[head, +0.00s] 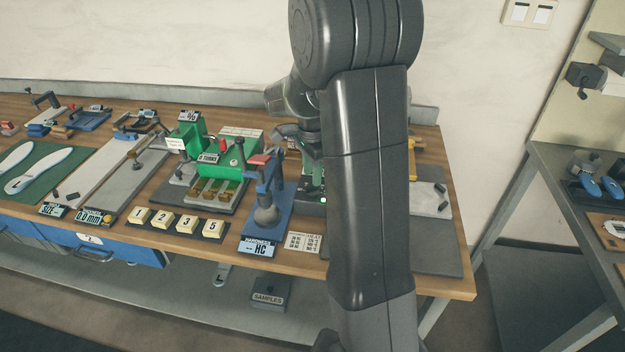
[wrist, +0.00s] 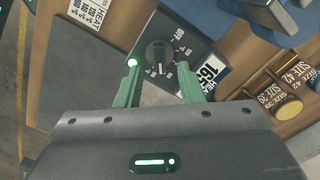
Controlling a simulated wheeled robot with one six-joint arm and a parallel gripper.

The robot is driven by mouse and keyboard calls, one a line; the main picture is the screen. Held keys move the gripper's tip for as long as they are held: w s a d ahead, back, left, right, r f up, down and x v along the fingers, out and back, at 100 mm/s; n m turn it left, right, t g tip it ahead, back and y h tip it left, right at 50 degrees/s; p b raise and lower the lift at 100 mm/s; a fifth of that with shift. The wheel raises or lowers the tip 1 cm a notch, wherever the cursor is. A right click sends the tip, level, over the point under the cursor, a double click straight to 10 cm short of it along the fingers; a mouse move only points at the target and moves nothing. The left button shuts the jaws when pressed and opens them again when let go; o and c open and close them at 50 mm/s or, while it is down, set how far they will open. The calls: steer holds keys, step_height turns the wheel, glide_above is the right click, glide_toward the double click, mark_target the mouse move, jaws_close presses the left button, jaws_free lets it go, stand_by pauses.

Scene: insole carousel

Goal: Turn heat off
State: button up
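The heat control is a dark box with a round black knob (wrist: 160,57) in the wrist view. White markings ring the knob, and the knob's exact setting is too small to tell. A green lamp (wrist: 133,62) glows beside it.
A blue hand press (head: 265,200) stands just left of the heat box. A green machine (head: 228,155) and numbered yellow blocks (head: 178,222) stand farther left. A printed card (head: 303,242) lies in front. A grey mat (head: 440,260) lies at the bench's right end.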

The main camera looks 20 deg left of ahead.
mark_target(312, 189)
steer(key=shift+f, duration=1.8)
jaws_close()
